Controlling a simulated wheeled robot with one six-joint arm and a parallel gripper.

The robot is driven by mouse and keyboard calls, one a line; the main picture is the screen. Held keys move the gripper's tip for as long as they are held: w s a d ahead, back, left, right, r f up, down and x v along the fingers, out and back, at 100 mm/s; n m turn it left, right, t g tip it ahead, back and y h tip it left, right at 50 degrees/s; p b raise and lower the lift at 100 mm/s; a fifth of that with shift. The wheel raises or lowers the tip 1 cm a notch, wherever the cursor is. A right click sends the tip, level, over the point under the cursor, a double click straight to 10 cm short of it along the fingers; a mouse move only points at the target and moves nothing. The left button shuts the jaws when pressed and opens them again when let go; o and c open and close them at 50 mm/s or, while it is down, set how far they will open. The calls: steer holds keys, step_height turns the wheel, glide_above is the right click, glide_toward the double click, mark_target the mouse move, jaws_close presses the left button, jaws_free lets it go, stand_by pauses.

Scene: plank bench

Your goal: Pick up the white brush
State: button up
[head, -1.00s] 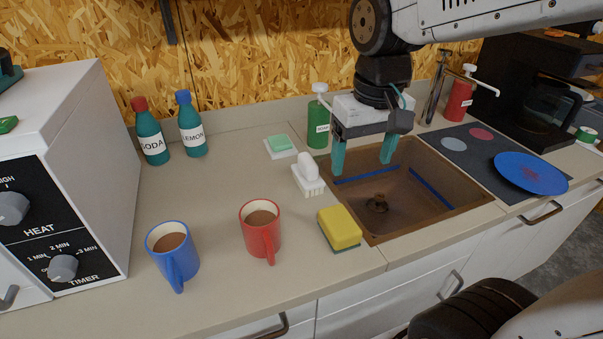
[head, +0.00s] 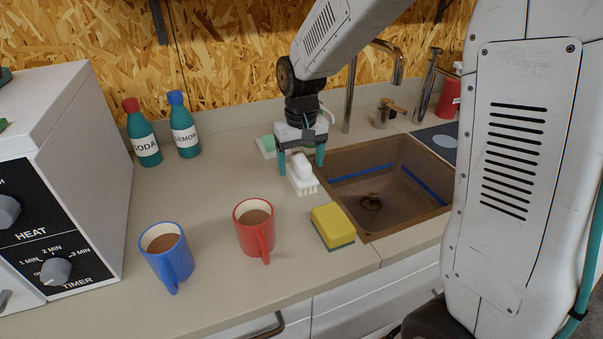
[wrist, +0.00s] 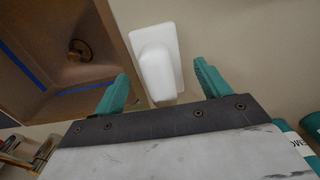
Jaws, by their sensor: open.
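The white brush (head: 302,174) stands bristles down on the counter, just left of the sink, with its rounded handle on top. In the wrist view the brush (wrist: 158,65) lies ahead of my gripper, with its near end between the lines of the two teal fingers. My gripper (head: 301,161) is open and empty, pointing down just behind and around the far end of the brush. In the wrist view the gripper's fingers (wrist: 160,88) are spread wider than the brush. I cannot tell if either finger touches it.
The brown sink (head: 372,207) is right of the brush. A yellow sponge (head: 332,224), a red mug (head: 254,227) and a blue mug (head: 167,256) stand nearer. A green-and-white block (head: 267,145) and two bottles (head: 184,128) stand behind. The counter left of the brush is clear.

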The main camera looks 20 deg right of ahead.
steer(key=shift+f, duration=1.5)
steer(key=c, duration=1.1)
steer(key=shift+r, duration=0.1)
step_height(320, 180, up, 10)
